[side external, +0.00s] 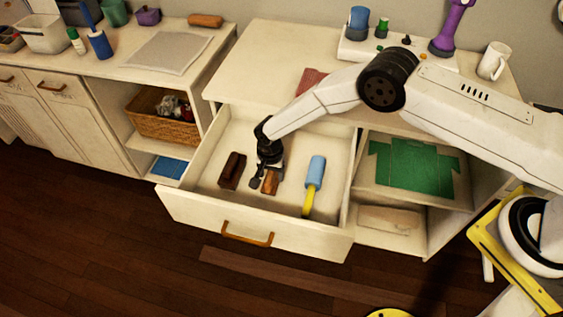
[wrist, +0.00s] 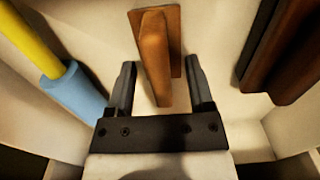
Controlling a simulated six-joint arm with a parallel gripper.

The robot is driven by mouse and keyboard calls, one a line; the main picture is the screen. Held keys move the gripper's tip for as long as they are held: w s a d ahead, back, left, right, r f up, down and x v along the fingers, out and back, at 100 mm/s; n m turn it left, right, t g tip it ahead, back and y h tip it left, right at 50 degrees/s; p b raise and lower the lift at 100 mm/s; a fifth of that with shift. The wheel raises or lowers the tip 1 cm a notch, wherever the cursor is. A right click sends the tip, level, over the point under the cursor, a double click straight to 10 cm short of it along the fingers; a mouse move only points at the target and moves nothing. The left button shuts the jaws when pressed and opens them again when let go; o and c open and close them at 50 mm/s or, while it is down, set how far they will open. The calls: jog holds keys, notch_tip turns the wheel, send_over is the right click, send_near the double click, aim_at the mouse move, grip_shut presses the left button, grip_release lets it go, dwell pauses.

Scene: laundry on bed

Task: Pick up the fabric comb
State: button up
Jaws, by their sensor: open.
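An orange-brown wooden piece with a handle and a flat back, which looks like the fabric comb (side external: 271,183), lies in the open drawer (side external: 206,199). My gripper (side external: 264,181) is low in the drawer, right at this piece. In the wrist view the gripper (wrist: 160,66) is open, and the narrow end of the wooden comb (wrist: 153,50) lies between the two fingers. A gap shows on both sides, so the fingers do not grip it. Whether the fingers reach down to its level I cannot tell.
In the drawer, a dark brown brush (side external: 232,170) lies left of the gripper and a blue roller with a yellow handle (side external: 314,174) lies right. In the wrist view these sides are swapped. Drawer walls enclose the space. A cabinet top (side external: 262,62) stands behind.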

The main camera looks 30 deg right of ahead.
jog(key=shift+f, duration=0.25)
dwell(0.4)
grip_shut()
